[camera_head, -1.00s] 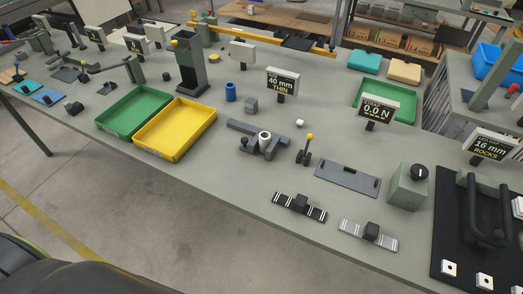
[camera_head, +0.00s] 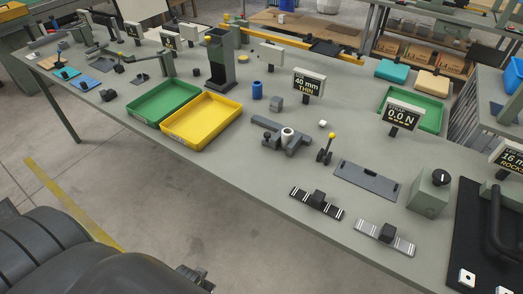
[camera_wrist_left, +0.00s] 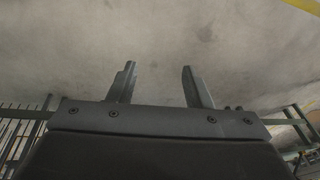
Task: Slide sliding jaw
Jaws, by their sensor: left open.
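A dark grey clamp-like fixture (camera_head: 282,136) with a pale ring on it sits on the bench in the head view. In front of it are two striped rails, a black one (camera_head: 331,209) and a silver one (camera_head: 400,244), each carrying a dark block, (camera_head: 318,197) and (camera_head: 388,232). I cannot tell for sure which part is the sliding jaw. In the left wrist view my left gripper (camera_wrist_left: 158,69) is open and empty above bare floor, touching nothing. My right gripper is not in view.
The long grey-green bench (camera_head: 250,180) holds a green tray (camera_head: 165,101), a yellow tray (camera_head: 202,121), a small yellow-knobbed lever (camera_head: 326,148), a flat grey plate (camera_head: 366,181) and a knobbed box (camera_head: 429,192). Open floor (camera_head: 190,215) lies before the bench edge.

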